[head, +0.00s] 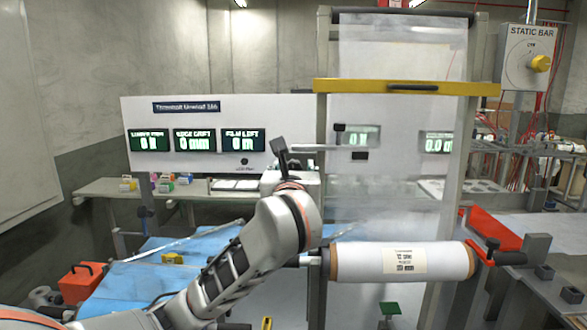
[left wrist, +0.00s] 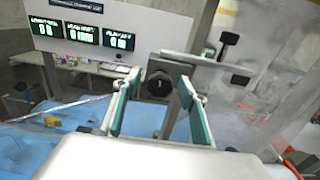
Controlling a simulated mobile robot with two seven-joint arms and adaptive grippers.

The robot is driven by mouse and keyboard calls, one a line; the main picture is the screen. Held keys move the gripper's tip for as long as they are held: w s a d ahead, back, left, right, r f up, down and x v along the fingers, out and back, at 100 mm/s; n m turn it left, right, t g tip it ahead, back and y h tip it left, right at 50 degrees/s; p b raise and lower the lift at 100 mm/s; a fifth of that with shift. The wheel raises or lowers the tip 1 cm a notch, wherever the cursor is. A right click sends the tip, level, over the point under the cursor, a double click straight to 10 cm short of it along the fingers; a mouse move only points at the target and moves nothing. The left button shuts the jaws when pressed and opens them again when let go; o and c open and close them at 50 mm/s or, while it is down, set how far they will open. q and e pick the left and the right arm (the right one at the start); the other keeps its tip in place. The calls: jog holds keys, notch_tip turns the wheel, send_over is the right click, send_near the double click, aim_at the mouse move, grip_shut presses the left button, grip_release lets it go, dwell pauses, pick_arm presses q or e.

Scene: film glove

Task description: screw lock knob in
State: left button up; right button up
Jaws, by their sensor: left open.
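A dark round knob (left wrist: 159,84), which looks like the lock knob, shows in the left wrist view between my left fingers and beyond them, below the end of a pale bar (left wrist: 205,63). My left gripper (left wrist: 150,95) is open, its two green-padded fingers on either side of the knob in the picture. I cannot tell whether it touches the knob. In the head view my left gripper (head: 288,160) is at the left end of the same bar (head: 314,148), and the knob cannot be made out there. My right gripper is not in view.
A white film roll (head: 400,262) lies horizontally at right, below a hanging translucent film sheet (head: 390,200). A yellow crossbar (head: 390,86) spans the frame. A blue-covered table (head: 120,282) and a red toolbox (head: 82,283) are at lower left. A display panel (head: 218,165) stands behind.

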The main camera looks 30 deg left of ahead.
pick_arm(q)
jog(key=c, duration=1.1)
